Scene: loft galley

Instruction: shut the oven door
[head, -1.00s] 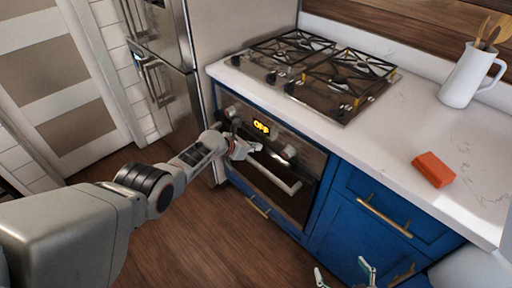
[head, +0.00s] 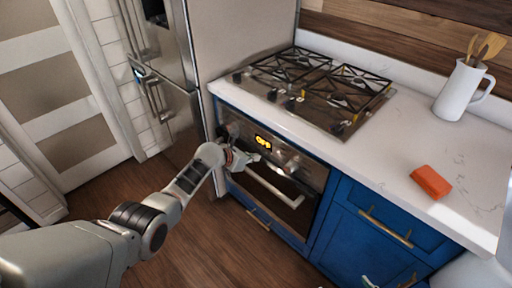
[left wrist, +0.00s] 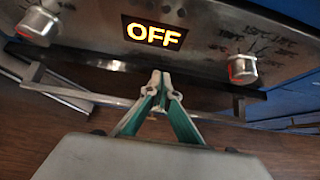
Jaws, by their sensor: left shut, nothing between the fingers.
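The oven (head: 285,160) is set in the blue cabinets under the cooktop, with a lit OFF display (head: 263,142). Its door (head: 265,198) has a pale bar handle (head: 272,186) and looks upright, close to the frame; I cannot tell whether a small gap is left. My left gripper (head: 250,157) is shut and empty, in front of the oven's upper part near the handle. In the left wrist view its tips (left wrist: 162,80) are together below the display (left wrist: 153,33), with the handle bar (left wrist: 100,98) behind them. My right gripper barely shows at the bottom edge, its fingertips apart.
A steel fridge (head: 160,70) stands left of the oven. Wooden floor (head: 200,250) in front is clear.

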